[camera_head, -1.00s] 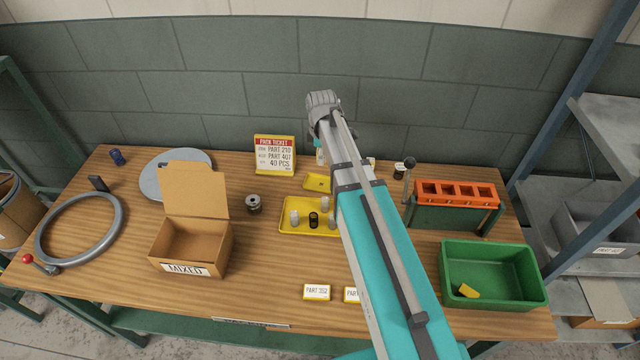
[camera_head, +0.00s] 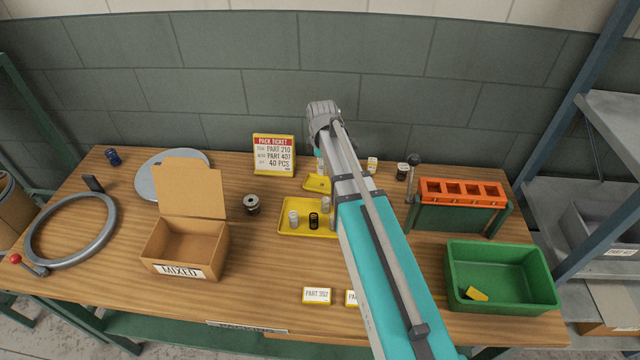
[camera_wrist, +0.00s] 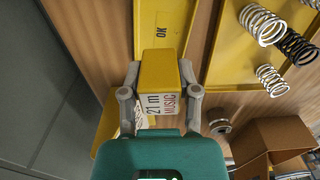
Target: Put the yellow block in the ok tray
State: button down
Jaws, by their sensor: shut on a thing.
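A yellow block (camera_wrist: 158,68) with a white printed face is between the fingers of my gripper (camera_wrist: 158,78) in the wrist view. My gripper is shut on it. The yellow ok tray (camera_wrist: 163,28), with "OK" printed on it, shows just beyond the block, which covers part of it. I cannot tell the height of the block over the tray. In the head view a small part of the ok tray (camera_head: 317,184) shows beside my arm, which hides my fingers and the held block.
A yellow tray (camera_head: 290,231) with several springs lies nearer the front. An open MIXED box (camera_head: 187,245) stands left. A green bin (camera_head: 500,250) with a yellow piece (camera_head: 477,294) and an orange rack (camera_head: 462,193) stand right. A pack ticket (camera_head: 274,154) stands at the back.

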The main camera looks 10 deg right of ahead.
aim_at(322, 184)
jog(key=shift+f+b, duration=0.6)
jog(key=shift+f, duration=0.35)
jog(key=shift+f, duration=0.1)
jog(key=shift+f+b, duration=1.75)
jog(key=shift+b, duration=0.15)
jog(key=shift+f, duration=0.15)
jog(key=shift+c, duration=1.7)
grip_release()
jog(key=shift+r, duration=0.2)
notch_tip(322, 184, up, 12)
jog(key=p, duration=1.2)
